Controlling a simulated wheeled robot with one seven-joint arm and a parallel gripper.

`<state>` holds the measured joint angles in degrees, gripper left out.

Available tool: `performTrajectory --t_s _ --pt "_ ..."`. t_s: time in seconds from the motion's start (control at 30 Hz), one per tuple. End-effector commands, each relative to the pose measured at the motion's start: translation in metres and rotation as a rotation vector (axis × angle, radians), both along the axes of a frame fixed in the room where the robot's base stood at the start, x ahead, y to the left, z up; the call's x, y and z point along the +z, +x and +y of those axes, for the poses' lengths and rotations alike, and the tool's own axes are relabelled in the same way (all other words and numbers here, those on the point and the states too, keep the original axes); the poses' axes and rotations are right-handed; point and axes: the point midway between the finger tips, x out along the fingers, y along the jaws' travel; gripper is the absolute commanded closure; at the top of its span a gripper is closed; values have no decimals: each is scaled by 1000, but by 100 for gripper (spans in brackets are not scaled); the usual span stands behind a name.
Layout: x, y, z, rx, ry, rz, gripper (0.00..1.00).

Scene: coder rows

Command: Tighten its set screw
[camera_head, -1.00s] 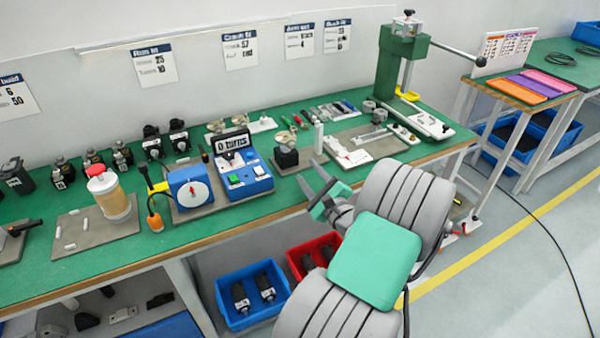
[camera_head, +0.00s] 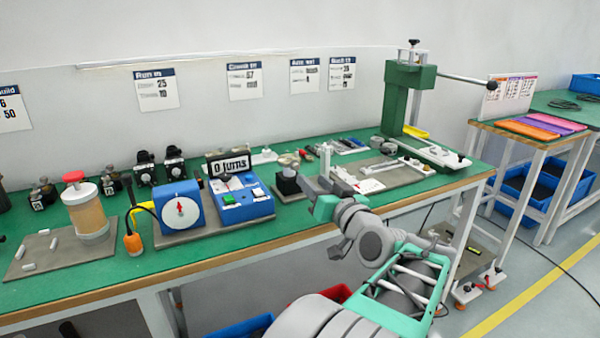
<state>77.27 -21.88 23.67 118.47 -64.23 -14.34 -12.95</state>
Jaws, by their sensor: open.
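My gripper (camera_head: 318,190) is open and looks empty, over the front edge of the green bench. I cannot tell whether a finger touches anything there. A slim white upright post (camera_head: 325,160) stands behind my gripper. No set screw can be made out at this size.
Left of the block are a blue counter box (camera_head: 240,205) reading "0 turns" and a blue dial box (camera_head: 180,208). A grey mat (camera_head: 392,176) with white parts lies right. A green press (camera_head: 402,95) stands at the back right. Blue and red bins sit below the bench.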

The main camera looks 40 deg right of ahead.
Motion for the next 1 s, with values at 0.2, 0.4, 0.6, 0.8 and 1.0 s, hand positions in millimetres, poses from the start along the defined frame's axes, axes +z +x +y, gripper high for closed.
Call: performTrajectory --t_s 0.2,0.4,0.6,0.8,1.0 --pt "-1 10 -1 7 -142 45 59" --pt "-2 47 -11 9 -141 44 59" --pt "-1 73 -20 5 -139 42 59" --pt "-1 76 -21 3 -139 42 59" --pt "-1 75 -21 3 -138 42 68"
